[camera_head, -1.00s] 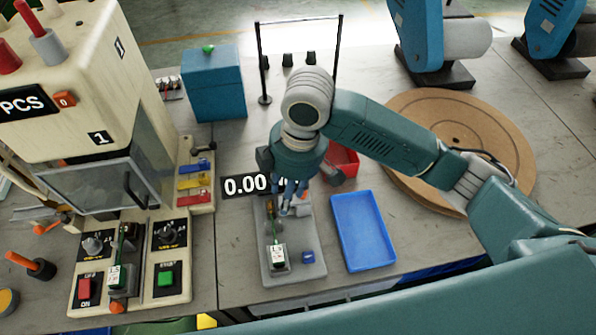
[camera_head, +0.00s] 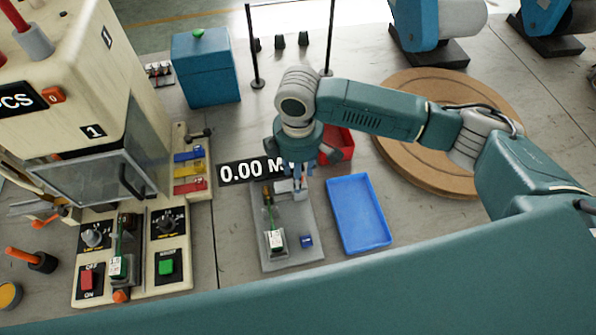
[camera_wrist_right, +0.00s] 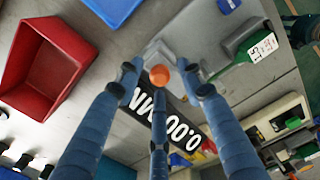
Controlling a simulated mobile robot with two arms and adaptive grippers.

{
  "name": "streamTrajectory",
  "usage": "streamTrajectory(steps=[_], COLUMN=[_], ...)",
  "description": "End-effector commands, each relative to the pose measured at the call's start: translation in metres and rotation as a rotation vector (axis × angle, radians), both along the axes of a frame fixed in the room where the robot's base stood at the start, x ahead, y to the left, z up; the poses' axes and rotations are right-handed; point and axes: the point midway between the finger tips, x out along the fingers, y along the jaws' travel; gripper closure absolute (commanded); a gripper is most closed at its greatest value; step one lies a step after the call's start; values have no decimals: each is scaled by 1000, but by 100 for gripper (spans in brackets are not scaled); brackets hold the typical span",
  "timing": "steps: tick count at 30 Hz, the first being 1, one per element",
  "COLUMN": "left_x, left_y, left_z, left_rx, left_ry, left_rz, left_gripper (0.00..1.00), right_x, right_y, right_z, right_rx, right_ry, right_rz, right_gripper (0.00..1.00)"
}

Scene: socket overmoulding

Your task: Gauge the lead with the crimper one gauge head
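The grey gauge plate (camera_head: 308,258) lies on the bench under my right gripper (camera_head: 298,190). A green lead with a white label (camera_head: 277,240) lies along its left side, and a blue button (camera_head: 306,241) is at its lower right. The gauge display (camera_head: 238,172) behind it reads 0.00. In the right wrist view, the blue fingers of my right gripper (camera_wrist_right: 160,85) are spread around an orange knob (camera_wrist_right: 159,75) at the gauge head; I see gaps and no clear grip. The green lead also shows there (camera_wrist_right: 250,47). My left gripper is not in view.
The cream press marked 1 (camera_head: 60,120) stands left, with another green labelled lead (camera_head: 118,266) at its front. A blue tray (camera_head: 360,215) lies right of the gauge and a red bin (camera_head: 338,140) behind. A round wooden board (camera_head: 400,165) lies further right.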

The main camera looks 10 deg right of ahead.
Motion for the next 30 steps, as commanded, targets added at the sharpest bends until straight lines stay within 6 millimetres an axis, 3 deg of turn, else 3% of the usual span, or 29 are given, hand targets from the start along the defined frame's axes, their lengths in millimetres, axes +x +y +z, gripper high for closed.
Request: streamTrajectory(steps=[11, 17, 23, 30], left_x=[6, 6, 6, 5], left_y=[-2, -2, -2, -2], left_z=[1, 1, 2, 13], left_rx=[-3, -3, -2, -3], left_ry=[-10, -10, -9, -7], left_rz=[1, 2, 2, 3], left_gripper=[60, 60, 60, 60], right_x=[0, 0, 0, 0], right_y=[0, 0, 1, 36], right_z=[-8, -7, -7, -5], right_rx=[0, 1, 1, 4], right_ry=[-2, -1, -1, -1], right_rz=[1, 1, 1, 3], right_gripper=[62, 99, 100, 100])
